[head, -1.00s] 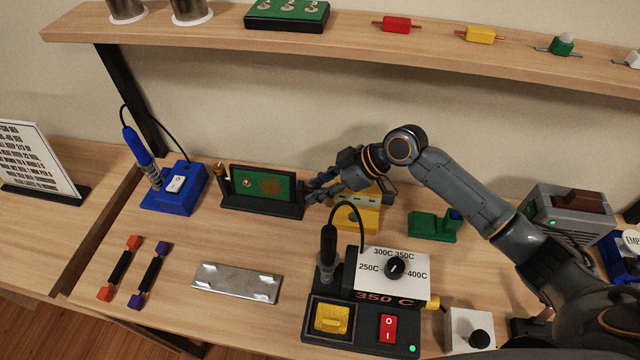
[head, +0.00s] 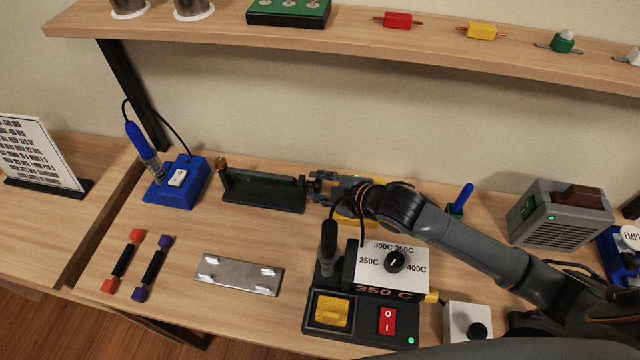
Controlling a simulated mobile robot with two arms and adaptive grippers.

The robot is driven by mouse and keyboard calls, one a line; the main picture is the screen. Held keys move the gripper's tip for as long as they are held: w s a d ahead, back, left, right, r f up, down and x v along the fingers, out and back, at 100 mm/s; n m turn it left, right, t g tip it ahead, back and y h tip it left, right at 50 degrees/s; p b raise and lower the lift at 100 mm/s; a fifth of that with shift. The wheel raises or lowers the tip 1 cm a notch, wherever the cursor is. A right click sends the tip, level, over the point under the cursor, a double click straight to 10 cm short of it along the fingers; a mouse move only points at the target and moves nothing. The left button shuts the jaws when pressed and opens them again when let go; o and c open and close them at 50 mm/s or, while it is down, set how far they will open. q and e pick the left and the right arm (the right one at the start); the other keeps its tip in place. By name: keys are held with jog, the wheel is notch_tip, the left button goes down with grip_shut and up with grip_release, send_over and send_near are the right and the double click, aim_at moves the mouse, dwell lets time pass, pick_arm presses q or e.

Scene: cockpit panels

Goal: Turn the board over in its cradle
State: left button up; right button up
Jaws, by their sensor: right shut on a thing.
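The green board sits in its black cradle (head: 262,194) at the back left of the bench. The board (head: 262,180) now lies nearly edge-on to the head view, so its face hardly shows. My right gripper (head: 314,184) is at the cradle's right end, shut on what looks like the dark knob there. The fingers hide most of that knob. A small brown knob (head: 221,162) tops the cradle's left post. My left gripper is not in view.
A blue soldering iron stand (head: 177,185) is left of the cradle. A metal plate (head: 238,275) lies in front. The black soldering station (head: 362,325) stands front right, below my right forearm. A yellow item is partly hidden behind my gripper. A shelf runs above.

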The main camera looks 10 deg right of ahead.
dwell(0.4)
jog(key=o, duration=1.1)
jog(key=shift+o, duration=0.2)
jog(key=v, duration=1.2)
jog(key=shift+s, duration=0.15)
jog(key=shift+f, duration=0.15)
